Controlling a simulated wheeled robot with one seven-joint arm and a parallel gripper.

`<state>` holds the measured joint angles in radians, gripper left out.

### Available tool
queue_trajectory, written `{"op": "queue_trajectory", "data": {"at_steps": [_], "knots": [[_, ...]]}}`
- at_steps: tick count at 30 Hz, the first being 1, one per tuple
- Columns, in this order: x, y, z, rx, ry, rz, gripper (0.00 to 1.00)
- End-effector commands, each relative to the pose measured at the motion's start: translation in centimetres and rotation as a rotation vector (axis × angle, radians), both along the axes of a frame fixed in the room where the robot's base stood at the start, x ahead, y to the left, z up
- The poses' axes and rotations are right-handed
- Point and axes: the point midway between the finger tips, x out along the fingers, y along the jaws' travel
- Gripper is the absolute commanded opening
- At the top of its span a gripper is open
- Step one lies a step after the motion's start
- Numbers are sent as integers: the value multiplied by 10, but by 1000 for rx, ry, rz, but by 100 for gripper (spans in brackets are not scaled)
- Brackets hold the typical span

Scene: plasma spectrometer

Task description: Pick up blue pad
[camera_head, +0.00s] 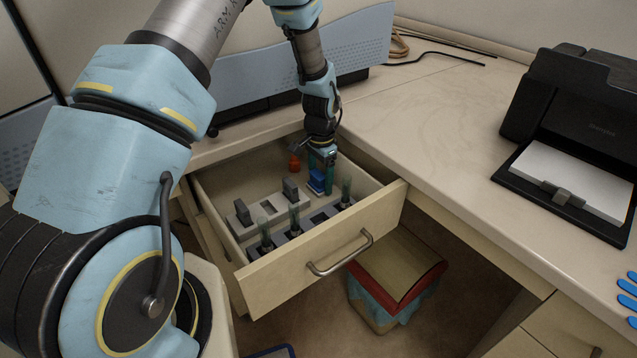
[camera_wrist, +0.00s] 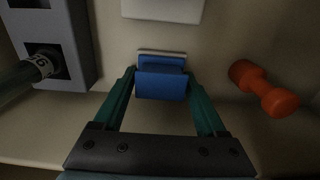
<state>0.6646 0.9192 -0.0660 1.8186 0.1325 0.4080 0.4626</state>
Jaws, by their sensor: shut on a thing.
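The blue pad (camera_head: 316,183) is a small blue block in the open drawer, at its back right. In the wrist view the blue pad (camera_wrist: 161,83) sits between the two teal fingers, with a pale edge along its far side. My gripper (camera_head: 323,170) reaches down into the drawer from above. In the wrist view my gripper (camera_wrist: 160,74) has its fingertips at the pad's left and right sides, shut on it. I cannot tell whether the pad touches the drawer floor.
The drawer (camera_head: 320,262) holds a grey rack (camera_head: 268,207) with several tubes and dark blocks. An orange piece (camera_wrist: 264,89) lies right of the pad in the wrist view. A black printer (camera_head: 580,110) stands on the counter (camera_head: 440,120). A bin (camera_head: 395,275) is below.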

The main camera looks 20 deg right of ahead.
Motion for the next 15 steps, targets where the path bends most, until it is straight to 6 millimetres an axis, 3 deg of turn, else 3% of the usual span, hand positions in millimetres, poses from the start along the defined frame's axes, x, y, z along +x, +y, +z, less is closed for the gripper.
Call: {"op": "queue_trajectory", "data": {"at_steps": [7, 15], "knots": [[1, -1, 9, -2, -2, 0, 19], [1, 0, 58, -3, -3, 1, 19]]}}
